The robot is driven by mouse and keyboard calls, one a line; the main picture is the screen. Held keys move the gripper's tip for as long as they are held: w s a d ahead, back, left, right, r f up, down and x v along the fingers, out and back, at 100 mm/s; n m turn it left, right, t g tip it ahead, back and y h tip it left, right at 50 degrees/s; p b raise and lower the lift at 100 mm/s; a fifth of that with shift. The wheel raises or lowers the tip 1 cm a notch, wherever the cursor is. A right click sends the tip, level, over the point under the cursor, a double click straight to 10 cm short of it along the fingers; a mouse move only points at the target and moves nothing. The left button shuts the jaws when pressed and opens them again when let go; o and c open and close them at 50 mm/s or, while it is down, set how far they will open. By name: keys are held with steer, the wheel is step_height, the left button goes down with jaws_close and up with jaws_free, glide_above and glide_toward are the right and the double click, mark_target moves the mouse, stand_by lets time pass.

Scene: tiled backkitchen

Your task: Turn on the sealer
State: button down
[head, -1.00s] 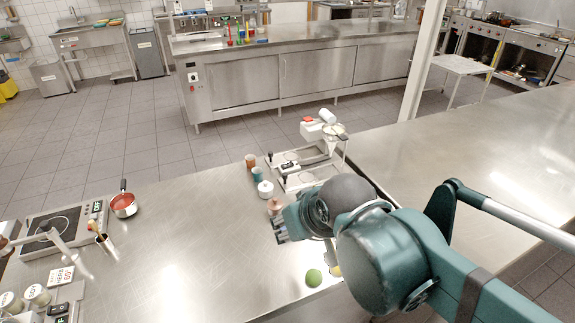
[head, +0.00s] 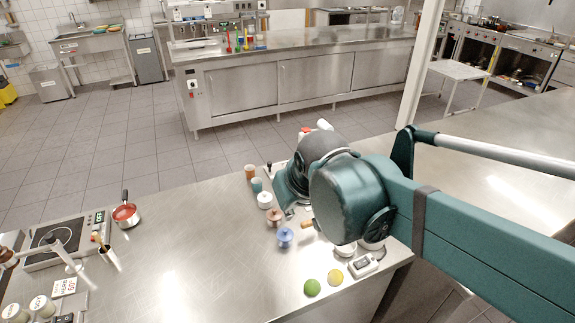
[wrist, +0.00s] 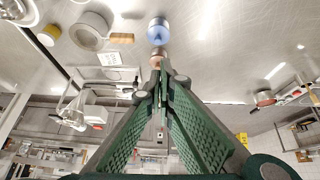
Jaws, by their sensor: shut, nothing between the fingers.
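The white machine with a red part, which looks like the sealer (head: 325,124), stands at the table's far edge. My arm hides most of it in the head view; its white end and red part show above my wrist. In the wrist view, a white body with a red piece, probably the sealer (wrist: 97,113), is left of the fingers. My gripper (wrist: 160,84) is shut and empty. In the head view my gripper (head: 288,211) is partly covered by my arm, near the copper spool (head: 273,217). Any contact with the sealer cannot be seen.
A green ball (head: 312,287) and a yellow one (head: 336,277) are nearer. A pan (head: 125,214) stands far left. The table's middle is clear.

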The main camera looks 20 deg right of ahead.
steer(key=w+d+r+g+p, duration=0.1)
steer(key=w+d+r+p, duration=0.15)
steer(key=w, duration=0.35)
steer(key=w+d+r+g+p, duration=0.1)
steer(key=w+p, duration=0.2)
steer(key=w, duration=0.2)
steer(key=w+d+r+g+p, duration=0.1)
steer(key=w+d+r+p, duration=0.15)
steer(key=w, duration=0.35)
steer(key=w+d+f+g+p, duration=0.1)
steer(key=w+d+f+p, duration=0.1)
steer(key=w, duration=0.3)
steer(key=w+d+f+g+p, duration=0.1)
steer(key=w+d+f+p, duration=0.1)
steer(key=w+p, duration=0.2)
steer(key=w+d+f+g+h+p, duration=0.1)
steer(key=w+d+f+p, duration=0.1)
steer(key=w, duration=0.3)
steer(key=shift+w+f+p, duration=0.2)
steer(key=shift+w+p, duration=0.2)
steer(key=shift+p, duration=0.15)
steer(key=shift+f, duration=0.1)
